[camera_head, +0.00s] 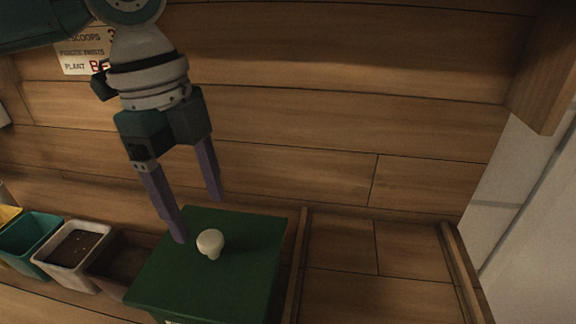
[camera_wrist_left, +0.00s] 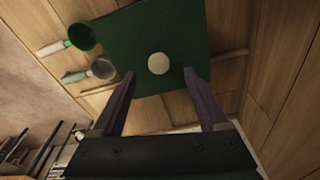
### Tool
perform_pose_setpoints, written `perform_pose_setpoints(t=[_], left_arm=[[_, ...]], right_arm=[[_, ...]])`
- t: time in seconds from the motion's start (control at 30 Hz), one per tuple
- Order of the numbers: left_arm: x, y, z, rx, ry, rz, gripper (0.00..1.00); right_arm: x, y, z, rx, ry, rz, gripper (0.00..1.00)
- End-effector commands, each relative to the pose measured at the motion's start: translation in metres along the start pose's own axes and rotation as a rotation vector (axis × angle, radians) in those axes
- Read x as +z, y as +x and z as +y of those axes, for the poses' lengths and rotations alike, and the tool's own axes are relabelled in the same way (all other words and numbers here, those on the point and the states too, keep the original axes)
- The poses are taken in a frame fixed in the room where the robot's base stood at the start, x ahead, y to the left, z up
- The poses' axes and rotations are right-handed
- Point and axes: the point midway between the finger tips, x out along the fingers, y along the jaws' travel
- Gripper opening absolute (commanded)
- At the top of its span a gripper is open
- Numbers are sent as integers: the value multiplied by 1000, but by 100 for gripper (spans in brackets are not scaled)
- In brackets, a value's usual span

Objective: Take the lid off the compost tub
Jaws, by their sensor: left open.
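The compost tub is a green box with a flat green lid (camera_head: 245,265) at the bottom centre of the head view. A round cream knob (camera_head: 210,241) stands on the lid. In the left wrist view the lid (camera_wrist_left: 125,50) is seen from above with its knob (camera_wrist_left: 158,63). My left gripper (camera_head: 199,219) is open, with two purple fingers pointing down over the back part of the lid. In the wrist view its fingertips (camera_wrist_left: 160,74) lie to either side of the knob, which is not gripped. Whether the fingertips touch the lid I cannot tell. My right gripper is not seen.
Left of the tub stand a brown pot (camera_head: 122,262), a white pot with soil (camera_head: 73,250) and a teal pot (camera_head: 29,240). A green scoop (camera_wrist_left: 80,37) and a grey scoop (camera_wrist_left: 102,68) lie beside the tub. A wooden strip (camera_head: 296,262) runs along the tub's right.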

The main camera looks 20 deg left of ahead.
Motion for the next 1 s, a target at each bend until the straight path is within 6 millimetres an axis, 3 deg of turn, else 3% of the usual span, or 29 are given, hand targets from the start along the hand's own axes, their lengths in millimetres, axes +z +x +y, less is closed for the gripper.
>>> perform_pose_setpoints(t=[0.3,0.57,1.0], left_arm=[[-1,44,3,2,0,-1,77],[-1,47,3,1,0,-1,75],[-1,46,3,1,0,-1,26]], right_arm=[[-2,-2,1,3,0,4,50],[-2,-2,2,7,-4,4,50],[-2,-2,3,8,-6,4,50]])
